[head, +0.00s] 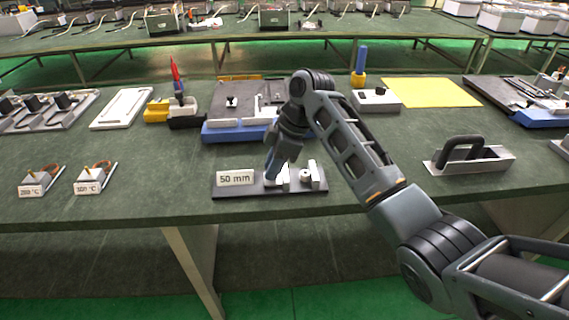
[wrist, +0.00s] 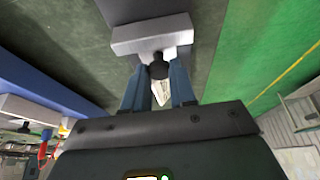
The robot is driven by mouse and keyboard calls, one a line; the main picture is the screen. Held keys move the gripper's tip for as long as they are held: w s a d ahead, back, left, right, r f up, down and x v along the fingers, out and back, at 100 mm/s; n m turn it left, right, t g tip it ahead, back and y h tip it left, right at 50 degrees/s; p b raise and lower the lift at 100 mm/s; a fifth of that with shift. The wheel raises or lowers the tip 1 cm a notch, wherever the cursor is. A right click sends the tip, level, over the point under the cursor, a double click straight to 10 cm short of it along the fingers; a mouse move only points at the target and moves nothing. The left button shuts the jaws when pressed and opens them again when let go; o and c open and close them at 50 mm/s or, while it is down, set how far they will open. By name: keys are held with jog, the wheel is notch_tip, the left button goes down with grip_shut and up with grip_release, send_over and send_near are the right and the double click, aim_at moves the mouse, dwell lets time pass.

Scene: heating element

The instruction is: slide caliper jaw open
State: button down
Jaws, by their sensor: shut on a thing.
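The caliper fixture is a dark base plate (head: 225,190) with a "50 mm" label (head: 235,177) at its left end, near the front edge of the table. Light-coloured jaw blocks (head: 315,175) stand towards its right end. My gripper (head: 271,172) reaches down onto the plate just right of the label. In the wrist view, the blue fingers of my gripper (wrist: 158,92) are on either side of a dark round knob (wrist: 158,69) and shut on it. A pale block (wrist: 152,36) lies just beyond the knob. My fingers partly hide the jaw in the head view.
A blue-based fixture (head: 225,132) stands behind the plate. A metal tray with a black handle (head: 465,155) is at the right. Two small units with temperature labels (head: 36,190) are at the left. The table between them and the plate is clear.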

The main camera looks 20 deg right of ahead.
aim_at(278, 178)
jog(key=shift+w+a+r, duration=0.1)
jog(key=shift+w+a, duration=0.05)
jog(key=shift+a, duration=0.35)
jog(key=shift+w+a, duration=0.15)
jog(key=shift+a, duration=0.3)
jog(key=c, duration=0.9)
grip_release()
jog(key=v, duration=0.7)
jog(key=shift+d+r+b, duration=0.15)
jog(key=shift+r+b, duration=0.15)
jog(key=shift+b, duration=0.1)
jog(key=shift+s, duration=0.1)
